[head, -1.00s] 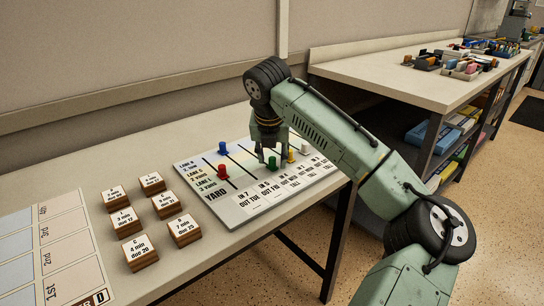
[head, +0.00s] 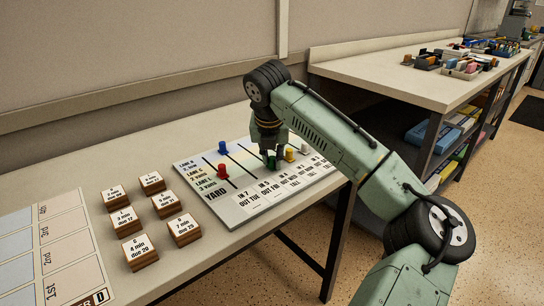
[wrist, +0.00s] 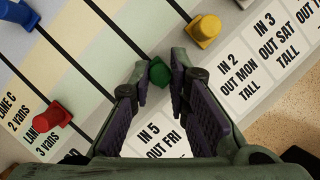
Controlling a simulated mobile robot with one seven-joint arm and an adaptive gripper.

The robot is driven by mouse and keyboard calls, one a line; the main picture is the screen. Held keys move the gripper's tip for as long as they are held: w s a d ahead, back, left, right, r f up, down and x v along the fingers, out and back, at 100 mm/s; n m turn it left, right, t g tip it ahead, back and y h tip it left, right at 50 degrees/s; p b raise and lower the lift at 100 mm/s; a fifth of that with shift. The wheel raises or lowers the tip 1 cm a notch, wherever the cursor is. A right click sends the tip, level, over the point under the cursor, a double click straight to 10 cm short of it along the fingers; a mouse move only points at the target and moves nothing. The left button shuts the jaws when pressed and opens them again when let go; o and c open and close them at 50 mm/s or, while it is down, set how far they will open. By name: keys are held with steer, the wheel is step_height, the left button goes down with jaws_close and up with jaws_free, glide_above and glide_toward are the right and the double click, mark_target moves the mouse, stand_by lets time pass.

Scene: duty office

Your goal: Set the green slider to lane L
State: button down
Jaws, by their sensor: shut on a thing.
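The green slider (wrist: 159,73) sits on the board (head: 226,209) near its front edge, above the "IN 5 OUT FRI" label in the wrist view. My gripper (wrist: 158,84) is shut on the green slider, with a fingertip on each side of it.
A red slider (head: 222,171), a blue slider (head: 223,147) and a yellow slider (head: 290,154) stand on the same board, with a white one (head: 305,148) at right. Several wooden label blocks (head: 163,206) stand left of the board.

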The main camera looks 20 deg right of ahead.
mark_target(261, 158)
stand_by(0.5)
steer(key=w+p, duration=0.1)
steer(key=w+a+p, duration=0.1)
steer(key=w, duration=0.1)
steer(key=w+p, duration=0.1)
steer(key=shift+w+a+r, duration=0.15)
steer(key=shift+w+a, duration=0.05)
steer(key=shift+a, duration=0.15)
steer(key=shift+w+p, duration=0.2)
steer(key=shift+p, duration=0.1)
steer(key=c, duration=1.5)
jaws_free()
steer(key=shift+c, duration=0.2)
steer(key=v, duration=1.1)
steer(key=shift+s+r, duration=0.2)
steer(key=shift+r, duration=0.15)
